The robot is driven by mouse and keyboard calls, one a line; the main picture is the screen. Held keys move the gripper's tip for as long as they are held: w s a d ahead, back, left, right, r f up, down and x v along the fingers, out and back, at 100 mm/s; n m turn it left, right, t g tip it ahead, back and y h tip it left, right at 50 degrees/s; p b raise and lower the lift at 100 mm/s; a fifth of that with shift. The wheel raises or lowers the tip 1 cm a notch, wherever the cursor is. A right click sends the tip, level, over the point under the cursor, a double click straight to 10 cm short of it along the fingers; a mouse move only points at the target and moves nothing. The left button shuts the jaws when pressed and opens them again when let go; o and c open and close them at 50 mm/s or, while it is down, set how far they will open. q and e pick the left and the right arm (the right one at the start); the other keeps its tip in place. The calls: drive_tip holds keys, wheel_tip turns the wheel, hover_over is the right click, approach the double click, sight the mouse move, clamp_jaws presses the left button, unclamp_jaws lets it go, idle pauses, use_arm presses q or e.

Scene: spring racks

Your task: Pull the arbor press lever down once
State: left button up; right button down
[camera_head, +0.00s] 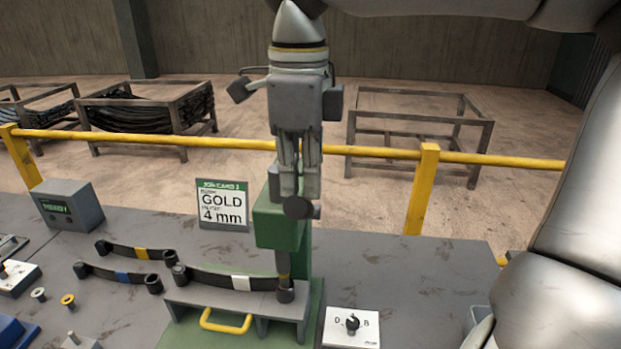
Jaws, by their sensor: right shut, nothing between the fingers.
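The green arbor press (277,228) stands on the bench at the middle, its upper part largely hidden behind my right gripper. My right gripper (299,188) points down in front of the press and is shut and empty. A dark round knob (298,208) shows just below its fingertips; I cannot tell whether it is the lever's end or whether the fingers touch it. The rest of the lever is hidden. The press ram (284,283) stands over the right end of a white-banded leaf spring (225,281) on a grey fixture (290,308). My left gripper is out of view.
Leaf springs with a yellow band (140,253) and a blue band (120,275) lie to the left. A job card (222,204) reads GOLD 4 mm. A D/B switch box (352,328) sits right of the press. A yellow rail (390,153) runs behind the bench.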

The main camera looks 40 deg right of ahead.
drive_tip(key=shift+f, duration=0.2)
drive_tip(key=shift+s+a+f+b, duration=0.25)
drive_tip(key=shift+a+f+b, duration=0.05)
drive_tip(key=shift+f+b, duration=0.3)
drive_tip(key=shift+s+a+f+b, duration=0.3)
drive_tip(key=shift+a+f+b, duration=0.05)
drive_tip(key=shift+f+b, duration=0.25)
drive_tip(key=shift+s+a+f+b, duration=0.25)
drive_tip(key=shift+a+f+b, duration=0.05)
drive_tip(key=shift+f+b, duration=0.3)
drive_tip(key=f+b, duration=0.2)
drive_tip(key=s+a+f+b, duration=0.1)
drive_tip(key=f, duration=0.1)
drive_tip(key=shift+a+b, duration=0.1)
drive_tip(key=shift+b, duration=0.2)
